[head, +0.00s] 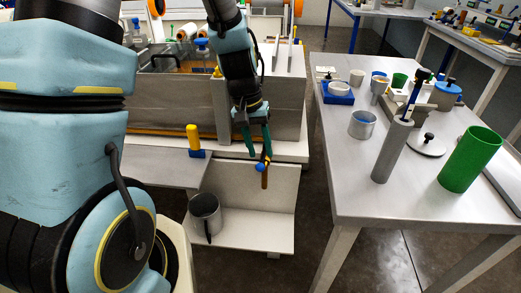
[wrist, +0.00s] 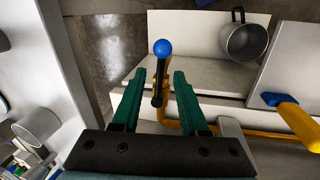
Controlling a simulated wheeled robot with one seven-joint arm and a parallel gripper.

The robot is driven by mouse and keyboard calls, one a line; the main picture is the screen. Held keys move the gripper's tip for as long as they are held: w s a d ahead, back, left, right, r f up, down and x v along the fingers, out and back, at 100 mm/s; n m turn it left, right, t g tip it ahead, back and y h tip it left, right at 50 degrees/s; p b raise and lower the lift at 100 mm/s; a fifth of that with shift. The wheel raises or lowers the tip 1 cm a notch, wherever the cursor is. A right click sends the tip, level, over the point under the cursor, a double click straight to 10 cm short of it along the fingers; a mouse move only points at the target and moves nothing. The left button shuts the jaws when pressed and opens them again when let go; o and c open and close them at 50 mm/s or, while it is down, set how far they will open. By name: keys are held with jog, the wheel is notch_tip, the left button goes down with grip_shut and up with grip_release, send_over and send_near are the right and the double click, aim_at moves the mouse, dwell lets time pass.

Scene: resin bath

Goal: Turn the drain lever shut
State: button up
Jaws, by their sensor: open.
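The drain lever (wrist: 157,91) is a short dark bar with a blue ball knob (wrist: 162,47) at its end, mounted by a yellow pipe. In the head view the blue knob (head: 260,167) shows low on the front of the grey bath (head: 180,105). My gripper (wrist: 160,76) has green fingers and is open. In the wrist view the lever lies between the fingers with a gap visible on each side, and the knob sticks out past the fingertips. In the head view my gripper (head: 257,151) points down right at the lever; contact cannot be told.
A metal mug (head: 205,215) stands on the low pale shelf (head: 255,235) below the bath. A yellow handle with a blue base (head: 195,140) is left of my gripper. The table at right (head: 345,190) holds a green cylinder (head: 470,160), a grey cylinder (head: 392,152) and several cups.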

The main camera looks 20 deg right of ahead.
jog(key=shift+f, duration=0.7)
jog(key=shift+c, duration=0.3)
grip_shut()
dwell(0.7)
